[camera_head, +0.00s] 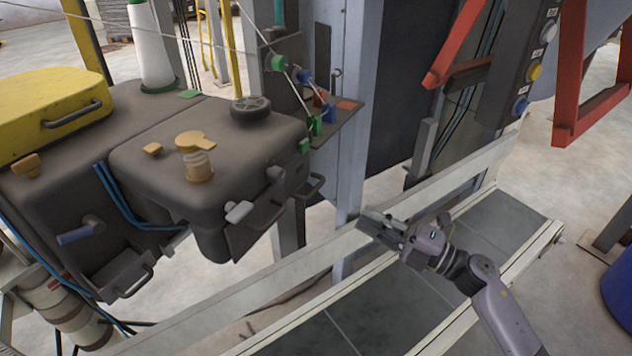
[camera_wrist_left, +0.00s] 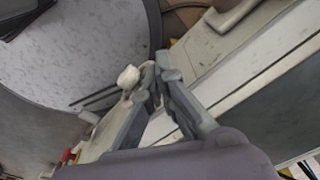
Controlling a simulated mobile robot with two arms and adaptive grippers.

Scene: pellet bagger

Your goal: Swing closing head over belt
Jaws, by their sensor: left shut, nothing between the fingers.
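The closing head (camera_head: 210,150) is a dark grey housing at the left of the head view, with a yellow knob, a black cap and a pale-tipped lever (camera_head: 240,212) on its front. It hangs to the left of the belt (camera_head: 380,300), a dark strip between pale rails. My right gripper (camera_head: 374,222) is above the belt's left rail, right of the head and apart from it; its fingers are too small to judge. My left gripper (camera_wrist_left: 152,75) shows only in the left wrist view, fingertips together and empty, beside a small white knob (camera_wrist_left: 128,77).
A yellow cover (camera_head: 50,115) and a white thread cone (camera_head: 152,45) sit on the left housing. A post (camera_head: 355,110) stands behind the belt. A button panel (camera_head: 520,70) and red frames (camera_head: 570,80) are at upper right. A blue drum (camera_head: 618,285) stands at right.

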